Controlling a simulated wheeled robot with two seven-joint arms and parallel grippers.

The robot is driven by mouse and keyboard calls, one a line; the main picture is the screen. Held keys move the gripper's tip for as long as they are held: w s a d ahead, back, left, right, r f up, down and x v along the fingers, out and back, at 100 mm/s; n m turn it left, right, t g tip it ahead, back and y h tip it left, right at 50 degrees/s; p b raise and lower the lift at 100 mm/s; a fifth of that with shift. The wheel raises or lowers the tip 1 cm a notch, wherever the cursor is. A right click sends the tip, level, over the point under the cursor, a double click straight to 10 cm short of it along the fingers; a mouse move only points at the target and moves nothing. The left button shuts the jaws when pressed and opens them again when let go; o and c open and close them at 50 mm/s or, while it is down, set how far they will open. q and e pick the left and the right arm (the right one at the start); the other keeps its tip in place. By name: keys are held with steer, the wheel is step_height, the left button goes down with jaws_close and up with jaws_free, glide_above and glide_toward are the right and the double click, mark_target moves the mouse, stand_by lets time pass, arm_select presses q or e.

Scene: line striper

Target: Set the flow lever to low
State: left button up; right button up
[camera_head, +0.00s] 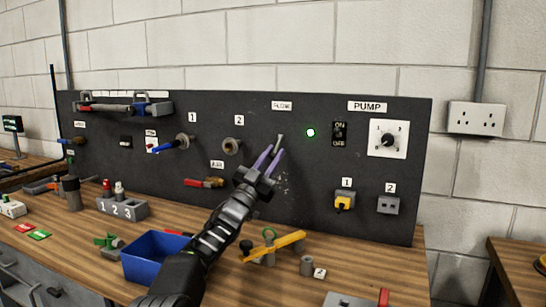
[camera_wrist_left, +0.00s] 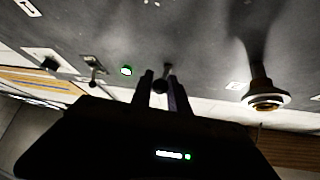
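The flow lever (camera_head: 280,140) is a small metal stick on the black panel, below the flow label (camera_head: 282,105). My left gripper (camera_head: 275,149) is in front of it, with its two purple-grey fingers parted and pointing at the panel. The fingers hide part of the lever in the head view. My right gripper is not in view.
A green light (camera_head: 311,132) is lit right of the lever, beside an on/off switch (camera_head: 339,134) and the pump dial (camera_head: 388,140). A red-handled air valve (camera_head: 204,183) is at lower left. A blue bin (camera_head: 154,257) and a yellow-handled part (camera_head: 276,246) are on the bench.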

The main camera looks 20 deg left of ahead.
arm_select(q)
steer(key=o, duration=0.4)
step_height(320, 180, up, 10)
steer(key=p, duration=0.3)
stand_by(0.5)
